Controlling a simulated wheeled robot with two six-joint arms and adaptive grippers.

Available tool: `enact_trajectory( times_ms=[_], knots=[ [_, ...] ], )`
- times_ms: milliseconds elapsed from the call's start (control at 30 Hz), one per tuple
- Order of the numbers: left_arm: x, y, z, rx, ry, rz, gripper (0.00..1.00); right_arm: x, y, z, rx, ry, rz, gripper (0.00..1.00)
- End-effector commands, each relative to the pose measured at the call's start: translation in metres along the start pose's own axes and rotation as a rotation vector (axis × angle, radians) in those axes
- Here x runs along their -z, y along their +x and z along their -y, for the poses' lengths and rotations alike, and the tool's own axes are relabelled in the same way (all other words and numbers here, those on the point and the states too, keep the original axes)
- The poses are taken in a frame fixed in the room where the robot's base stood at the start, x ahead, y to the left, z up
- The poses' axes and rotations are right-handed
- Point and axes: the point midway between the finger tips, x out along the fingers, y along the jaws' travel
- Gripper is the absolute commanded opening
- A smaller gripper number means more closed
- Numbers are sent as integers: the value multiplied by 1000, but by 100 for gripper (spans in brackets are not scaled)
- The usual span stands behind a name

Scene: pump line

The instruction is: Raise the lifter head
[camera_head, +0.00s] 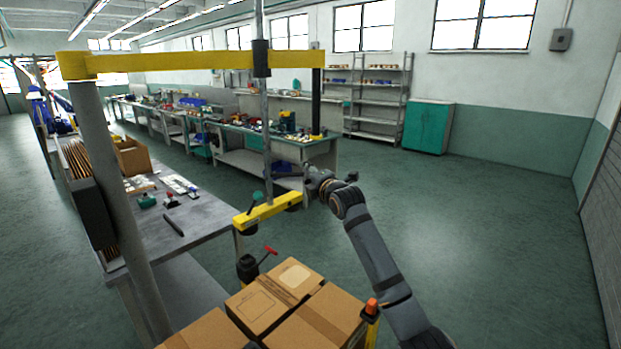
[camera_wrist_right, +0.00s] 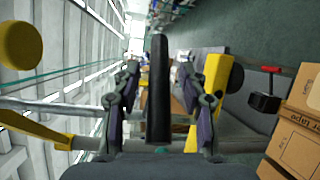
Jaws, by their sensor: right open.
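The lifter head (camera_head: 267,212) is a yellow bar with dark suction cups under it. It hangs from a grey vertical tube (camera_head: 266,130) below the yellow overhead beam (camera_head: 190,61), above and behind the cartons. A green knob (camera_head: 257,197) sits just above the bar on its left. My right gripper (camera_head: 308,182) is beside the tube, just above the bar's right end. In the right wrist view its fingers (camera_wrist_right: 163,95) are open, with a long black handle (camera_wrist_right: 158,85) showing between them; contact cannot be told. The yellow bar (camera_wrist_right: 209,100) shows beyond it. My left gripper is out of view.
Brown cartons (camera_head: 275,296) stand below the lifter head, with a black fitting with a red lever (camera_head: 268,252) behind them. A grey workbench (camera_head: 180,226) with small parts is at left. A grey post (camera_head: 117,200) stands in front of it. The floor at right is clear.

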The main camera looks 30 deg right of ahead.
Motion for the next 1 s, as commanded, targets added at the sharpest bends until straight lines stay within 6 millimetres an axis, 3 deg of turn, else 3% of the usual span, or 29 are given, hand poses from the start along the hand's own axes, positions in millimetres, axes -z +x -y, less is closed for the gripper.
enact_trajectory(
  times_ms=[133, 333, 500, 700, 1000],
  knots=[
    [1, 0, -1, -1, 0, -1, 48, 0, -21, 1, 0, -6, 1, 43],
    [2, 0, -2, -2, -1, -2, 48, 0, -74, 1, 0, -14, -1, 43],
    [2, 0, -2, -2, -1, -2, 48, -1, -103, 1, 1, -11, 3, 43],
    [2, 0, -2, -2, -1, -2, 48, 0, -117, 0, -1, -4, 0, 43],
    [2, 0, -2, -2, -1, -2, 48, 0, -118, 0, -1, -1, 0, 43]
  ],
)
